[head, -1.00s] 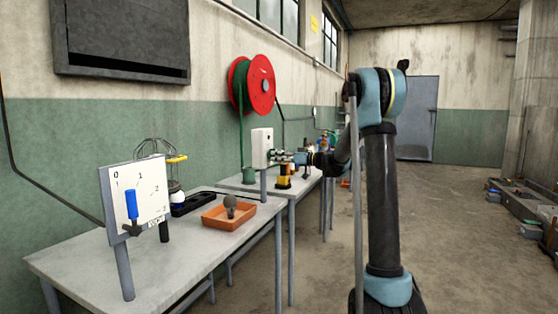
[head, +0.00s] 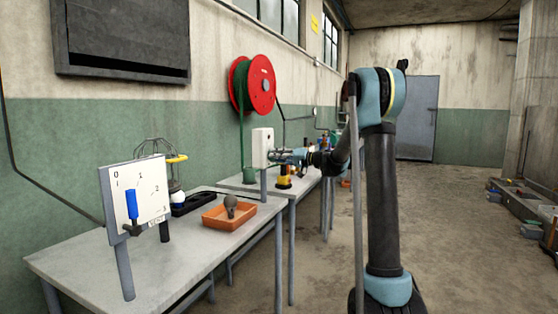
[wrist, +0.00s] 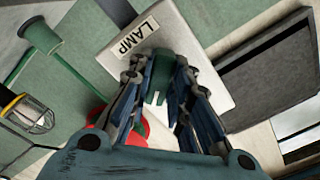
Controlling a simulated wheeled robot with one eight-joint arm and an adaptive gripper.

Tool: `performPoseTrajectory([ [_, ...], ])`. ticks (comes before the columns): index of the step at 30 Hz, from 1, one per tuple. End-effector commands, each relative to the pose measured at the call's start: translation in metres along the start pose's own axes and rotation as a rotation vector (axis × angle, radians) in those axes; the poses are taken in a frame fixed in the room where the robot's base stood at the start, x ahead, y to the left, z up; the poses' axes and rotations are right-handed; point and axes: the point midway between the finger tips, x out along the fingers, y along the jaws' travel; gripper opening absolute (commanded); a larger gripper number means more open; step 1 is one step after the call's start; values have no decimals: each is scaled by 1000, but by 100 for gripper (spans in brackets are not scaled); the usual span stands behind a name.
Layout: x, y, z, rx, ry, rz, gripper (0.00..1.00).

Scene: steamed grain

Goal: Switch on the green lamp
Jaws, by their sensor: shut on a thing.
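A white box (head: 262,140) stands on a post near the second table in the head view. It fills the middle of the wrist view, where the white box (wrist: 188,35) carries a label (wrist: 135,36) reading LAMP. A green part (wrist: 158,85) projects in front of the box's face between my fingers. My gripper (wrist: 160,78) is shut on this green part, though the fingers hide much of it. In the head view my gripper (head: 276,156) is at the right side of the box. I cannot pick out a lit green lamp in either view.
A board with numbers and a blue handle (head: 132,205) stands on the front table (head: 95,260). An orange tray (head: 215,222) and a caged lamp with a yellow ring (head: 177,158) are also there. A red reel (head: 262,84) hangs on the wall.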

Motion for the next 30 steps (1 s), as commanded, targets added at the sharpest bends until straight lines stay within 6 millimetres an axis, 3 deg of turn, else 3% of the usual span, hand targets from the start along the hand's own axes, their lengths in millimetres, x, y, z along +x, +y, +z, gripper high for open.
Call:
performPoseTrajectory([
  [15,2,-2,2,463,-7,0,0],
  [30,1,-2,3,690,-8,2,0],
])
